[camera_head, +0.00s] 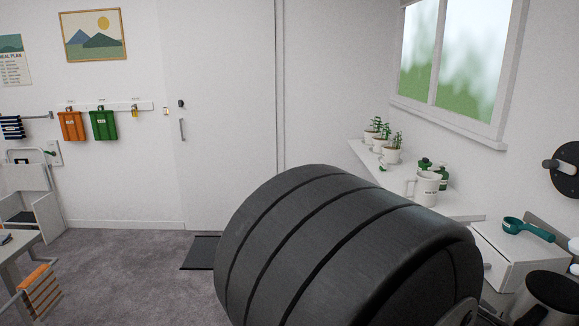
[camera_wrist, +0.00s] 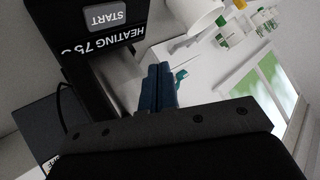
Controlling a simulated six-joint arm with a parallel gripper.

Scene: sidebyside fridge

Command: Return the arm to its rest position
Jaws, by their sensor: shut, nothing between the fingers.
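My gripper (camera_wrist: 161,87) shows in the wrist view, with its two blue fingers together and nothing between them. It is in the air, clear of any surface as far as I can see. A black appliance with a START button (camera_wrist: 106,17) and a "HEATING 75" label is close to the left of the fingers. The head view does not show my gripper. A large dark ribbed body, which looks like part of my arm, fills the lower middle there and hides what is behind it.
In the head view, a white shelf (camera_head: 455,206) holds potted plants (camera_head: 392,153), green bottles and a white mug (camera_head: 427,187). A teal scoop (camera_head: 526,228) lies on a white cabinet at right. Carpet (camera_head: 134,268) is open in front of the door.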

